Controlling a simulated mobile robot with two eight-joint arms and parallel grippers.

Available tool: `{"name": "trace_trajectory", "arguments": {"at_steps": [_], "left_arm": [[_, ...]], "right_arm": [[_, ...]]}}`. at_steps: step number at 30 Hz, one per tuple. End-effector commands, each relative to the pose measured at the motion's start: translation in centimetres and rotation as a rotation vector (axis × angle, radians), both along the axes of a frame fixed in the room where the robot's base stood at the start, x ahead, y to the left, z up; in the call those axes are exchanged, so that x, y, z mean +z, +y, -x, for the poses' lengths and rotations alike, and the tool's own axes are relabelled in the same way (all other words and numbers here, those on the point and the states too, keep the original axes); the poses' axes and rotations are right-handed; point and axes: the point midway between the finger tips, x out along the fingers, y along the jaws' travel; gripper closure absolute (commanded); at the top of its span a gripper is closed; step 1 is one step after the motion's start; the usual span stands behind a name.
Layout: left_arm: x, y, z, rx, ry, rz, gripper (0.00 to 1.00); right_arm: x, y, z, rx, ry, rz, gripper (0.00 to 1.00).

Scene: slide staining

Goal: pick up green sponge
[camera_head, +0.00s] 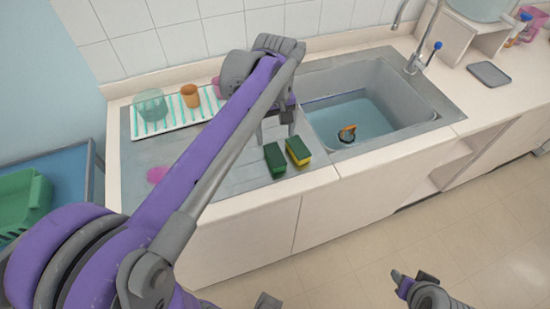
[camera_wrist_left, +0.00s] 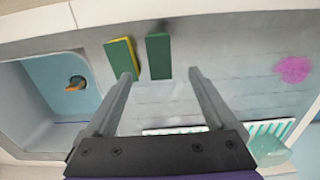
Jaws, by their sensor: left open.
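A dark green sponge (camera_head: 274,159) lies on the grey drainboard, just left of the sink basin. A second sponge, green with a yellow side (camera_head: 298,151), lies close to its right. My left gripper (camera_head: 278,126) is above and behind the sponges, fingers pointing down. In the left wrist view the gripper (camera_wrist_left: 162,74) is open and empty, with the green sponge (camera_wrist_left: 159,56) ahead in the gap between its fingertips. The green-yellow sponge (camera_wrist_left: 121,57) is by the left fingertip. My right gripper (camera_head: 412,279) is low over the floor, away from the counter.
The sink basin (camera_head: 400,88) holds water and an orange-and-dark object (camera_head: 347,133). A striped mat (camera_head: 175,123) bears a clear green beaker (camera_head: 150,104) and a brown cup (camera_head: 190,95). A pink patch (camera_head: 157,175) is on the drainboard. A faucet (camera_head: 416,62) stands behind the basin.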

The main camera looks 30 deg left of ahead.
Motion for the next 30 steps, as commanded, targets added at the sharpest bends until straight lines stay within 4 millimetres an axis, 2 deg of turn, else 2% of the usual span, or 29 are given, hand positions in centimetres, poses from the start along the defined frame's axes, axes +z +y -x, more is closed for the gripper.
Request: {"name": "trace_trajectory", "arguments": {"at_steps": [9, 16, 24, 30], "left_arm": [[-4.5, 0.1, -0.2, 0.007, 0.004, 0.0, 0.1], [-6.3, 0.2, -0.3, 0.006, 0.003, 0.0, 0.1], [-10.1, 0.6, -0.7, 0.006, 0.003, 0.0, 0.1], [-10.6, 0.6, -0.7, 0.006, 0.003, 0.0, 0.1]], "right_arm": [[-0.5, 0.0, 0.1, 0.0, 0.003, 0.0, 0.5], [-0.5, 0.0, 0.1, 0.0, 0.003, 0.0, 0.5], [-0.6, 0.0, 0.2, 0.0, 0.003, 0.0, 0.5], [-0.6, 0.0, 0.2, 0.0, 0.003, 0.0, 0.5]]}}
